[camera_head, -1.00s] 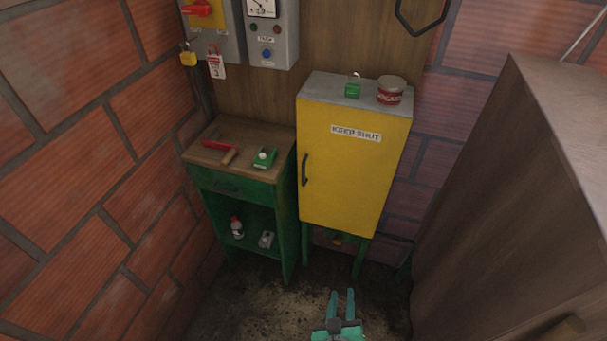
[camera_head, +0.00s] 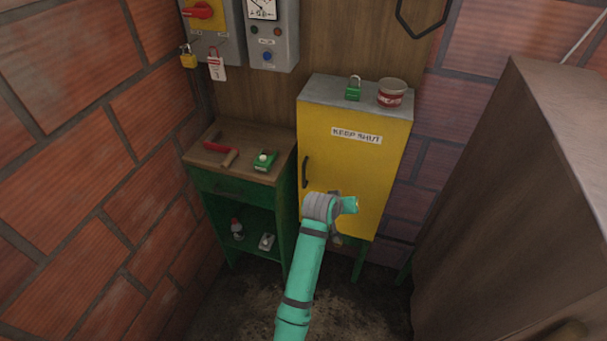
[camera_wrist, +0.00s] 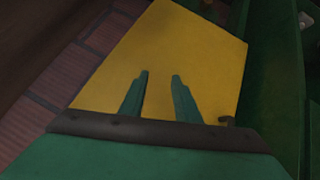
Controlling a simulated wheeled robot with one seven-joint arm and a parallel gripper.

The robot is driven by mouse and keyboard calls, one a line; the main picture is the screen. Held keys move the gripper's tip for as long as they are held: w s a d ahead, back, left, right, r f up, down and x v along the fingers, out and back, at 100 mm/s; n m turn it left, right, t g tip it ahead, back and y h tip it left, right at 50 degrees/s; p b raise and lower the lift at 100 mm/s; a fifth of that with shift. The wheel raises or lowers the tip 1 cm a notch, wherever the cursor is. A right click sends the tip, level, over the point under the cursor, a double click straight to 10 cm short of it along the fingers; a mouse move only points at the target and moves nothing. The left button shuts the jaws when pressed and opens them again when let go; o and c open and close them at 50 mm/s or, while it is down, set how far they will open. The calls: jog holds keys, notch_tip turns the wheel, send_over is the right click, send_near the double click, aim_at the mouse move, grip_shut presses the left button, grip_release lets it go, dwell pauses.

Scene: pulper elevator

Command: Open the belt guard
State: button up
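The yellow guard door (camera_head: 345,165) has a "KEEP SHUT" label (camera_head: 357,135) and looks closed. Its dark handle (camera_head: 305,171) is on the left edge. The door fills the middle of the wrist view (camera_wrist: 175,50), where a small dark piece, likely the handle (camera_wrist: 227,121), shows at its lower right edge. My gripper (camera_wrist: 160,75) is open and empty, its two fingers apart in front of the yellow face, with the handle off to their right in that view.
A green bench (camera_head: 240,185) with a red-handled tool (camera_head: 220,148) and a green box stands left of the guard. A green padlock (camera_head: 353,92) and a tin (camera_head: 391,93) sit on the guard's top. A large brown cabinet (camera_head: 510,200) bounds the right, brick wall the left.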

jog(key=w+a+r+g+y, duration=0.2)
jog(key=w+a+r, duration=0.2)
jog(key=a+r, duration=0.2)
jog(key=g+y, duration=0.1)
jog(key=y, duration=0.1)
send_near(303, 172)
jog(key=shift+y, duration=0.3)
jog(key=x, duration=1.1)
jog(key=shift+d+f, duration=0.3)
jog(key=shift+d, duration=0.05)
grip_shut()
